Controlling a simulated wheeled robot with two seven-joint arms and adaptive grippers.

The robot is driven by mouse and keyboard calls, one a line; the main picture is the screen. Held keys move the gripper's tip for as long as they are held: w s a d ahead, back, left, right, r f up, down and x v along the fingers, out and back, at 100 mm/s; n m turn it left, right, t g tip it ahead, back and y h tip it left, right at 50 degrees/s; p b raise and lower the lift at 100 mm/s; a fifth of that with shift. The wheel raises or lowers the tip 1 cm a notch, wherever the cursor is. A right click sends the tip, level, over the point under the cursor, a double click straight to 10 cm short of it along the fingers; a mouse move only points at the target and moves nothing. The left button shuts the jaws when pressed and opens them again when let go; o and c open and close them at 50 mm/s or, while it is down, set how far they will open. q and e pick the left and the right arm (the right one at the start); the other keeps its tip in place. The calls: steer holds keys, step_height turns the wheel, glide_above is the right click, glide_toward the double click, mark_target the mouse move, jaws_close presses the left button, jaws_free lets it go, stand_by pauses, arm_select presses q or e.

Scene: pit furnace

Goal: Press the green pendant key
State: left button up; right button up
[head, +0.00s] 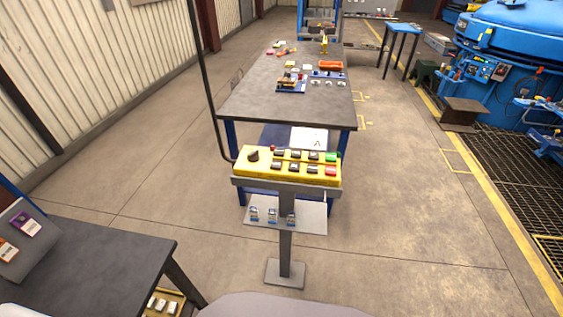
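A yellow control pendant (263,167) lies on a grey stand (285,215) in the middle of the head view. Its green key (331,157) is at the upper right end of the pendant, just above a red key (331,171). Several dark keys sit in two rows to the left of these, and a dark round knob (253,155) is at the left end. The green key is uncovered. Neither of my grippers shows in the head view.
A dark workbench (245,105) with small parts stands behind the pendant. A black cable (203,75) rises from its left end. Another dark table (110,262) is at the lower left. Blue furnace equipment (520,45) is at the upper right. Floor right of the stand is clear.

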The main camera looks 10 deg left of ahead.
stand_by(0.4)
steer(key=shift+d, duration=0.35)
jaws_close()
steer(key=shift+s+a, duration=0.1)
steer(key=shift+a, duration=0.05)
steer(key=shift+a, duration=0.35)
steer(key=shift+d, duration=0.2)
